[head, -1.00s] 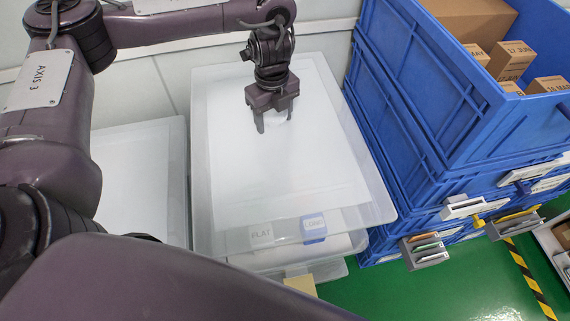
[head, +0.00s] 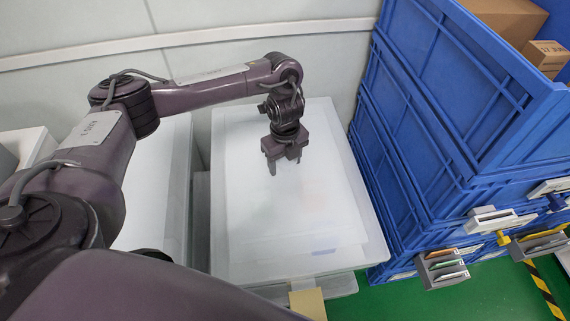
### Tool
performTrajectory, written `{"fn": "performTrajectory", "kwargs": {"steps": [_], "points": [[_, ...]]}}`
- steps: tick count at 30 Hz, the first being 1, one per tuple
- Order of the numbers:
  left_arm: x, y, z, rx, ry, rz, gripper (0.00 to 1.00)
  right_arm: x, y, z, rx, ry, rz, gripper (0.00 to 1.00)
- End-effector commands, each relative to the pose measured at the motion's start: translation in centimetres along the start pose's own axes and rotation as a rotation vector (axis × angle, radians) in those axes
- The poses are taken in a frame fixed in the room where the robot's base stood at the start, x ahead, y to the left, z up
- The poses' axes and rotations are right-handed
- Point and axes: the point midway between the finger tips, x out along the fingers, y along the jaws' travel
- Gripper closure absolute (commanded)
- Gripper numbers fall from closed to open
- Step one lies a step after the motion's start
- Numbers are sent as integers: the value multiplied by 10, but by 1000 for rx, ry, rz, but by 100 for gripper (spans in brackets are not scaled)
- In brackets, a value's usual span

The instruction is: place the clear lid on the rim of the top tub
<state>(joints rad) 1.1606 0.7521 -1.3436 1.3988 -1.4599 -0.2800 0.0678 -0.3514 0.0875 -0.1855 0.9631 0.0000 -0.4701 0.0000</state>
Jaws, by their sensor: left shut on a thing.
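The clear lid (head: 285,215) is a wide, frosted, see-through sheet that lies over the stack of tubs in the middle of the head view. My left gripper (head: 285,167) points down at the far half of the lid and is shut on it. The top tub (head: 318,281) is mostly hidden under the lid; a little of its near side shows below the lid's near edge. A faint blue patch shows through the lid near its front. I cannot tell whether the lid touches the rim all round. My right gripper is not in view.
Blue crates (head: 440,130) stand stacked close on the right, with card holders (head: 442,268) on their fronts. Another pale lidded tub (head: 158,205) is on the left, partly behind my arm. A yellow tag (head: 308,303) hangs at the stack's front. Green floor shows in front.

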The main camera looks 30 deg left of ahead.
Motion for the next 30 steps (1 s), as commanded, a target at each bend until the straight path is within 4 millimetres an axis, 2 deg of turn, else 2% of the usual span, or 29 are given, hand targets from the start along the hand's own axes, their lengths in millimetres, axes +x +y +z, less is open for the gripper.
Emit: {"fn": "performTrajectory", "kwargs": {"steps": [11, 12, 17, 26, 28, 30], "points": [[3, -1, 0, 1, 0, -2, 77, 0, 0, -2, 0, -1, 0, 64], [4, 0, 0, 1, 0, 0, 40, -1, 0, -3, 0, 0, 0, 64], [4, 0, 0, 1, 0, -1, 19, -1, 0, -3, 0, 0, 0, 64], [2, 0, 0, 1, 0, -1, 19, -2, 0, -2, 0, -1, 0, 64], [-4, -1, 0, 1, -1, -2, 19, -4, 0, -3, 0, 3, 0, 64], [-14, -1, 1, 1, -2, -4, 19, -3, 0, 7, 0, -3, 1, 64]]}}
